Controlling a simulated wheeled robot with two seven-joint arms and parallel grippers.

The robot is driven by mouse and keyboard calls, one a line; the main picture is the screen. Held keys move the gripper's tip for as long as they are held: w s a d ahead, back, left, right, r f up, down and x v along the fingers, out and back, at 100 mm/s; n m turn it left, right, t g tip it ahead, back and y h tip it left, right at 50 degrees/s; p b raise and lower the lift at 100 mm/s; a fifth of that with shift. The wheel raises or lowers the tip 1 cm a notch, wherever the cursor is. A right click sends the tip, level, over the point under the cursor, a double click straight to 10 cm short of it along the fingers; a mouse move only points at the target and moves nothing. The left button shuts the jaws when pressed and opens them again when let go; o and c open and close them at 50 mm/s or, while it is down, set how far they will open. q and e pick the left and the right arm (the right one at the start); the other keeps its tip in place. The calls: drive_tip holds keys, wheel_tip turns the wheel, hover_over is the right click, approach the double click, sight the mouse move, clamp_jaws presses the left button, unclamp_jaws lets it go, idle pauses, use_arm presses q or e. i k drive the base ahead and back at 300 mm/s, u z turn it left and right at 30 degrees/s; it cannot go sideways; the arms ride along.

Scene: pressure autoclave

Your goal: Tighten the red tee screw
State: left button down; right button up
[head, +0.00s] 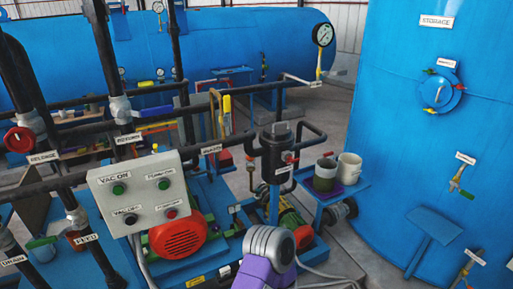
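I cannot tell for certain which part is the red tee screw. A small red piece (289,157) sits on the side of the dark upright vessel (275,150) near the centre. A purple and grey part of one of my arms shows at the bottom centre, in front of the pump area. Neither gripper's fingertips are in view.
A panel with buttons (143,194) stands at left before a red motor cover (178,235). Dark pipes cross the left half, with a red handwheel (20,139). Two cups, one dark (325,175) and one pale (349,168), stand on a blue shelf. Grey floor shows at right.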

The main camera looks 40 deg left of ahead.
sight(290, 159)
drive_tip(key=u, duration=1.15)
drive_tip(key=i, duration=1)
drive_tip(key=u, duration=0.95)
